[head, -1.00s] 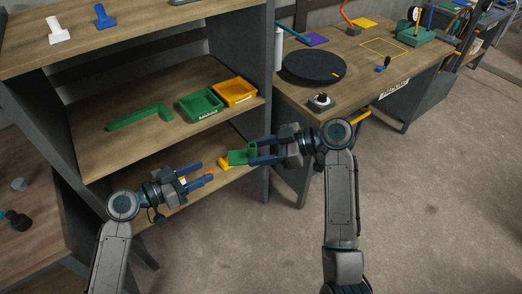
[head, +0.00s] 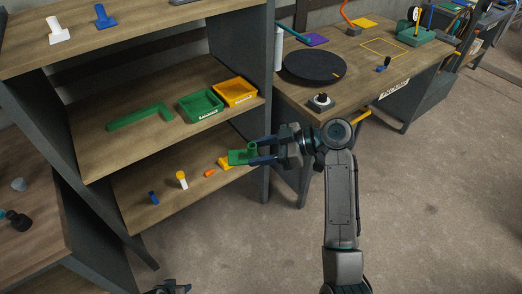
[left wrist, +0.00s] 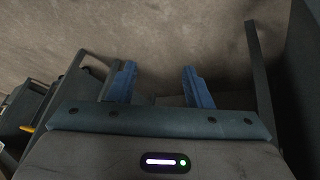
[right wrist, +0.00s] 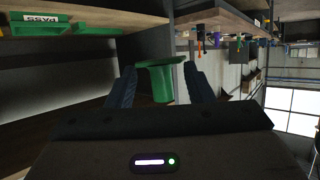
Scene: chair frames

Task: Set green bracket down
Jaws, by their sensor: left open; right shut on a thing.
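A green bracket (head: 240,157), a flat plate with a round upright part, is between the fingers of my right gripper (head: 252,150) at the right end of the lower shelf. The right wrist view shows the bracket (right wrist: 160,78) between the two blue fingers, which are shut on it. I cannot tell whether its plate touches the shelf or the yellow piece (head: 224,163) beside it. My left gripper (left wrist: 158,86) is open and empty over bare floor in the left wrist view. Only a small part of it shows at the bottom edge of the head view.
The lower shelf (head: 150,220) also bears an orange piece (head: 209,173), a yellow-topped white piece (head: 182,180) and a blue piece (head: 154,197). A shelf post stands close to my right gripper.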

